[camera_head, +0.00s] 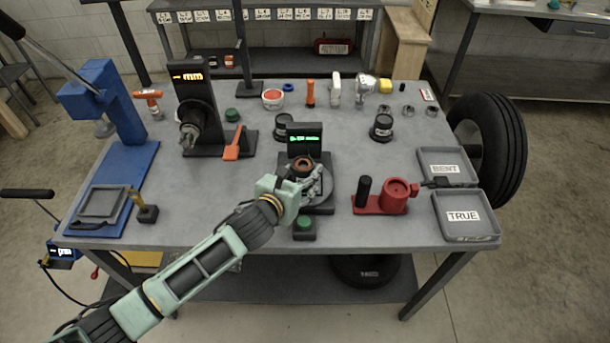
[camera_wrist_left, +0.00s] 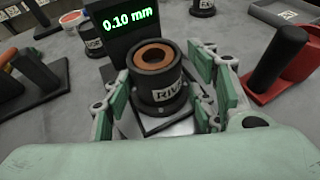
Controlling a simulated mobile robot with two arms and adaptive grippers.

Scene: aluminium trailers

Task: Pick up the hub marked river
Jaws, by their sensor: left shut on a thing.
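The hub marked river is a black cylinder (camera_wrist_left: 160,92) with a copper-brown ring on top. Its white label shows "RIV" in the left wrist view; the rest is hidden by a finger. It stands upright at the gauge plate, in front of a black display (camera_wrist_left: 127,25) reading 0.10 mm. In the head view the hub (camera_head: 303,166) is partly covered by my left gripper (camera_head: 308,184). My left gripper's fingers (camera_wrist_left: 165,105) are on both sides of the hub, shut on it. My right gripper is not in view.
Two other black hubs stand left (camera_head: 284,126) and right (camera_head: 381,128) behind the gauge. A red fixture (camera_head: 394,197) with a black post is to the right, near the trays marked BENT (camera_head: 447,167) and TRUE (camera_head: 463,216). A green button box (camera_head: 304,226) is in front.

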